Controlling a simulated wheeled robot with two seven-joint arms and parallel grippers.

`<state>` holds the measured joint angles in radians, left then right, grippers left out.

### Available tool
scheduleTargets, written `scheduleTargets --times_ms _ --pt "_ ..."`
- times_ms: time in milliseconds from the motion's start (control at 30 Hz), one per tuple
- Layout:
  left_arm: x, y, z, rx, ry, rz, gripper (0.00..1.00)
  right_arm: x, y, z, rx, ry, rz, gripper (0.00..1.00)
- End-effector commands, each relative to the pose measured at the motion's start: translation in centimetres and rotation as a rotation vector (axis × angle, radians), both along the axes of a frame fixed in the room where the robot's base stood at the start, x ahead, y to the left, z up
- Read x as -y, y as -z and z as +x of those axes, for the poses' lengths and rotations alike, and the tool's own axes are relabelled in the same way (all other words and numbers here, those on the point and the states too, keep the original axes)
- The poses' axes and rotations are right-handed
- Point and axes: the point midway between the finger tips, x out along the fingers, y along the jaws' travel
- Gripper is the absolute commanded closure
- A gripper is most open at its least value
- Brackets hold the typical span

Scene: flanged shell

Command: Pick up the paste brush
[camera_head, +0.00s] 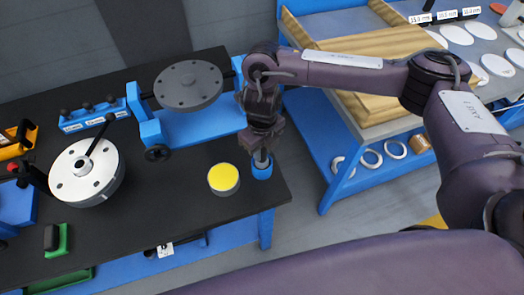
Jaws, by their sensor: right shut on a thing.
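My right gripper (262,147) points down over the right front corner of the black table and is shut on the paste brush (262,158). Only a short grey part of the brush shows below the fingers. The brush stands upright, with its lower end at or in a small blue cup (262,171). The cup hides that end, and I cannot tell whether the brush touches the bottom. A round tin with a yellow top (223,178) stands just left of the cup. My left gripper is not in view.
A blue stand holds a grey flanged disc (188,85) behind the tin. A white flanged shell (87,172) with a dark rod sits at left. The black tabletop (165,195) is clear between shell and tin. A blue shelf unit (335,140) with wooden boards stands at right.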

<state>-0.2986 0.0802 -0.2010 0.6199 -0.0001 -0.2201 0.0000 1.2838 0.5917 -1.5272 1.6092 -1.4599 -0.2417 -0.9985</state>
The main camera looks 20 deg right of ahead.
Motion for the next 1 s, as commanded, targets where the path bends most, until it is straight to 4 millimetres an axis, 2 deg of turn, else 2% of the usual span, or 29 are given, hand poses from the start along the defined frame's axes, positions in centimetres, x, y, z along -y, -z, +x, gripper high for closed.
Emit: scheduleTargets --times_ms 267,500,700,800,1000 --pt "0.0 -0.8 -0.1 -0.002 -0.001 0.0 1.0 0.0 -4.7 0.2 0.007 -0.002 -0.001 1.0" --pt "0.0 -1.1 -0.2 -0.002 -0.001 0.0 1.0 0.0 -10.8 0.2 0.01 -0.003 -0.002 1.0" --pt "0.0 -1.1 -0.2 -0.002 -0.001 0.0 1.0 0.0 -15.2 0.1 0.006 -0.002 -0.002 1.0" --pt "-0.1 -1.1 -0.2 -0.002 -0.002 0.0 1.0 0.0 -16.7 0.1 0.005 -0.001 -0.002 1.0" --pt "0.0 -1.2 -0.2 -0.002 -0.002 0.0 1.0 0.0 -18.5 0.0 0.001 0.0 0.0 1.0"
